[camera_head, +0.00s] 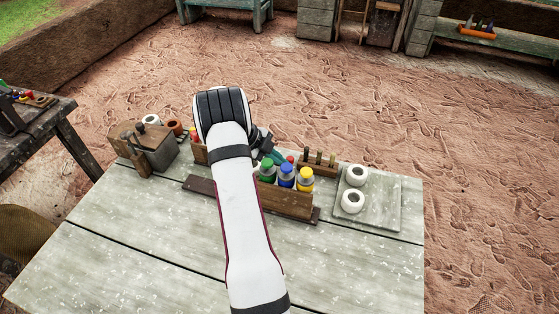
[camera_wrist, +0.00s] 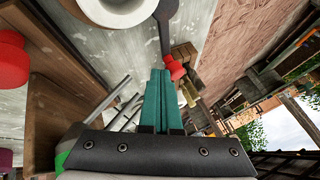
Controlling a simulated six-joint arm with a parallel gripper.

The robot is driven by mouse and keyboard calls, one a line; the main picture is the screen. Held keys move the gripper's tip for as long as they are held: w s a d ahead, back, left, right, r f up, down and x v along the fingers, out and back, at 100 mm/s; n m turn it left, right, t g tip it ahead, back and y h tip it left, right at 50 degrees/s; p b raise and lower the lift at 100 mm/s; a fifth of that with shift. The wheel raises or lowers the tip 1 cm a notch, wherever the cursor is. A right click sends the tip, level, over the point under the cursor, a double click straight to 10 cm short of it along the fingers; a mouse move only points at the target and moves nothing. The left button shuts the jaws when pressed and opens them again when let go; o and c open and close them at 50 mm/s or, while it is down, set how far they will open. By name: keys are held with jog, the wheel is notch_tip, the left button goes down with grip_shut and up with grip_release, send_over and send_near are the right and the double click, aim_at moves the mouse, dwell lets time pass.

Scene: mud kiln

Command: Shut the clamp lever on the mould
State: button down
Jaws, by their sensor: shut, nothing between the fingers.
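My gripper (camera_wrist: 160,72) is shut and empty; its teal fingers are together in the wrist view. A dark bar (camera_wrist: 166,22) with a red grip (camera_wrist: 175,68), which looks like the clamp lever, lies just beyond the fingertips. I cannot tell whether they touch. In the head view my gripper (camera_head: 276,157) shows partly behind my arm, with a small red end (camera_head: 291,158) beside it. The mould cannot be made out for sure; my arm hides part of the table there.
A wooden rack (camera_head: 285,204) with green (camera_head: 267,170), blue (camera_head: 287,175) and yellow (camera_head: 306,179) bottles stands close to my arm. A board (camera_head: 382,208) with two white rings is at right. A grey-and-wood box (camera_head: 160,152) is at left. The table's front is clear.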

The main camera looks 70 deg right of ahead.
jog(key=d+n+t+h, duration=0.1)
jog(key=n, duration=0.1)
jog(key=d+n+t+h, duration=0.1)
jog(key=n, duration=0.1)
jog(key=shift+s+n, duration=0.3)
jog(key=shift+s, duration=0.05)
jog(key=shift+d, duration=0.3)
jog(key=shift+w+d, duration=0.2)
jog(key=shift+d, duration=1)
jog(key=w+a+r, duration=0.1)
jog(key=a+r, duration=0.5)
jog(key=r, duration=0.2)
jog(key=shift+w, duration=0.2)
